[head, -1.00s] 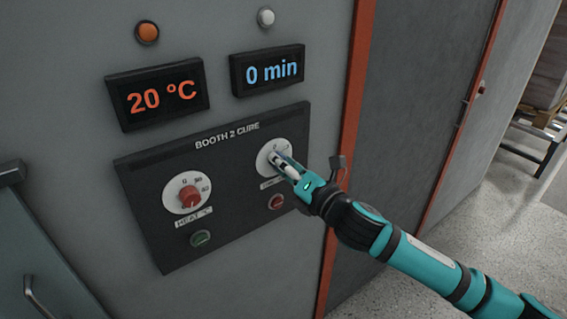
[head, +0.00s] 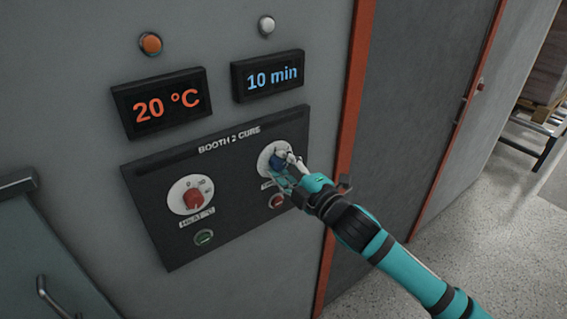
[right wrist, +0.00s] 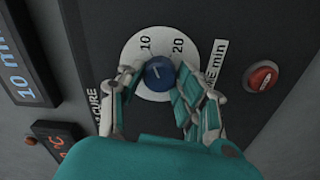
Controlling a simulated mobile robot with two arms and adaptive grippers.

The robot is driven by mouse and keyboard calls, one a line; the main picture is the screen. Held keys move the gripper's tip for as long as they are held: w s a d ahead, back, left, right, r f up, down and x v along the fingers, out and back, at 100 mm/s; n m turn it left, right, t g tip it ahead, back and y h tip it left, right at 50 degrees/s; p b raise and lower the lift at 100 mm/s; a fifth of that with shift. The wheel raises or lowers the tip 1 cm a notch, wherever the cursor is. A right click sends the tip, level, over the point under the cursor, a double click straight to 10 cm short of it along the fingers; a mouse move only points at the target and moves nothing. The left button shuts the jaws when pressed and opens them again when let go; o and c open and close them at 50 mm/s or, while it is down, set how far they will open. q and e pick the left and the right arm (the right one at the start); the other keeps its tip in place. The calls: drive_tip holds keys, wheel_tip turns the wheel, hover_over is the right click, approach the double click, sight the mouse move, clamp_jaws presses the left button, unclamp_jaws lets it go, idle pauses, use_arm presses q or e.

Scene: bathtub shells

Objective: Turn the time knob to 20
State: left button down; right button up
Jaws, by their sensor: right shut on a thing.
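The time knob (right wrist: 159,73) is blue, on a white dial (right wrist: 157,44) marked 10 and 20 in the right wrist view. My right gripper (right wrist: 156,78) is shut on the knob, one finger on each side. In the head view the gripper (head: 284,160) partly covers the knob (head: 277,162) and its dial. The time display (head: 272,77) reads 10 min in blue. My left gripper is in neither current view.
On the BOOTH 2 CURE panel (head: 160,240) are a red heat knob (head: 193,199), a green button (head: 203,237) and a red button (head: 277,201). The temperature display (head: 160,102) reads 20 °C. A red-edged door (head: 410,110) stands right of the panel.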

drive_tip(key=m+p, duration=0.1)
drive_tip(key=m, duration=0.4)
drive_tip(key=shift+m+p, duration=0.3)
drive_tip(key=shift+p, duration=0.05)
drive_tip(key=m+p, duration=0.1)
drive_tip(key=m, duration=0.4)
drive_tip(key=shift+f+m, duration=0.1)
drive_tip(key=shift+m, duration=0.2)
drive_tip(key=o, duration=1.1)
drive_tip(key=shift+o, duration=0.2)
drive_tip(key=v, duration=1.2)
